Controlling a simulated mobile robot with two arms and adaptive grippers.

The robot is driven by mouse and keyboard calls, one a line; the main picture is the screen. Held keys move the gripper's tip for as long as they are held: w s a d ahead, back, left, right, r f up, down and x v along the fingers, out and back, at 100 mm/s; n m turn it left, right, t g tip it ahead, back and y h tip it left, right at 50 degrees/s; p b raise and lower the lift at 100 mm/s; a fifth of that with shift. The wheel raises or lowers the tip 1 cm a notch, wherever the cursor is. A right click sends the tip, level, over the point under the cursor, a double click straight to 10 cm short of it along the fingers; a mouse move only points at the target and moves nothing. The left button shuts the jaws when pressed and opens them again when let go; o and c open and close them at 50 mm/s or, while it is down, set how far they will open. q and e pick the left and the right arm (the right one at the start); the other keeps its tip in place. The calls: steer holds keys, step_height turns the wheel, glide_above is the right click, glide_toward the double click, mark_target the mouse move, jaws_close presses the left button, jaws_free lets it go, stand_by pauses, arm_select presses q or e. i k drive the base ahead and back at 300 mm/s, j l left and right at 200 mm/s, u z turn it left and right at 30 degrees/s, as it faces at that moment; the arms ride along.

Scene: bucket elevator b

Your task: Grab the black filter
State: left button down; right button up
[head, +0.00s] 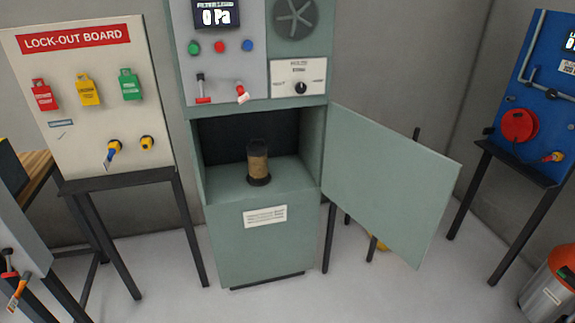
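The filter (258,164) stands upright on the floor of the open compartment in the green cabinet (215,180). It has a black top cap, a brown-tan body and a black base. The cabinet door (385,180) is swung open to the right. Neither of my grippers shows in the head view.
A lock-out board (75,50) with red, yellow and green tags stands left of the cabinet. A blue panel (545,90) on a black stand is at the right. An orange-topped bin (552,285) is at the lower right. The floor before the cabinet is clear.

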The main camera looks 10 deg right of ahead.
mark_target(257, 152)
steer(key=i+l+u, duration=0.2)
steer(key=l+u, duration=0.2)
steer(key=l, duration=0.2)
steer(key=i+l+u, duration=0.1)
steer(key=l+u, duration=0.25)
steer(key=l, duration=0.3)
steer(key=l+u, duration=0.4)
steer(key=l, duration=0.3)
steer(key=k+l+u, duration=0.1)
steer(key=l+u, duration=0.3)
steer(key=l, duration=0.25)
steer(key=k+l, duration=0.1)
steer(key=l, duration=0.45)
steer(key=k+l, duration=0.1)
steer(key=l, duration=1.05)
steer(key=k+l, duration=0.15)
steer(key=l, duration=0.45)
